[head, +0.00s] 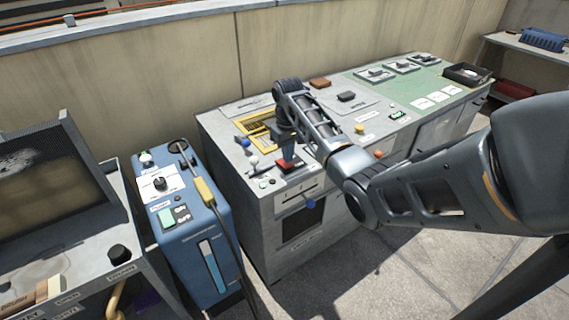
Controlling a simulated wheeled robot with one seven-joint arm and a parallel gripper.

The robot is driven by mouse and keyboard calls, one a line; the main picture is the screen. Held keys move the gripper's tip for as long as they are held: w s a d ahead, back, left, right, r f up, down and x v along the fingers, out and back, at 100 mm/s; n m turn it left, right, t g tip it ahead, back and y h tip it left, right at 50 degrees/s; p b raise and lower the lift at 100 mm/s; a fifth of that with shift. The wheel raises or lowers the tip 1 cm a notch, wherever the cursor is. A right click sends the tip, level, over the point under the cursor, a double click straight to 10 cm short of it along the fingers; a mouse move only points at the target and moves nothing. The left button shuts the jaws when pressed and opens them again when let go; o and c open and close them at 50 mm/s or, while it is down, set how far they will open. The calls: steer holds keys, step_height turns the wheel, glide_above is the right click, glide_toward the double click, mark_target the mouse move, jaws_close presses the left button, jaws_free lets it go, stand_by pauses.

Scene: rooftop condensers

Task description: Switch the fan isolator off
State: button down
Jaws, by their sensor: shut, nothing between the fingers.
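No label reading fan isolator is legible from here, so I cannot tell for certain which control it is. A small red control (287,166) sits near the front left of the grey console's top. My gripper (288,160) points down right over it, with its fingers shut and empty. The fingertips hide part of the red control, and I cannot tell whether they touch it. A blue cabinet (205,235) to the left carries a green rocker switch (166,217) beside ON and OFF lettering and a black knob on a white dial (159,183). My gripper is well away from these.
Levers with blue and white knobs (253,161) stand just left of my gripper. A yellow frame (256,127) lies behind it. A black cable with a yellow handle (204,190) hangs on the blue cabinet. A black tray (467,75) sits at the console's far right.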

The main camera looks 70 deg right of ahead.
steer(key=shift+f+b, duration=0.5)
steer(key=shift+f, duration=0.55)
stand_by(1.2)
step_height(320, 180, up, 7)
steer(key=p, duration=0.7)
stand_by(0.3)
steer(key=shift+s, duration=0.1)
stand_by(0.4)
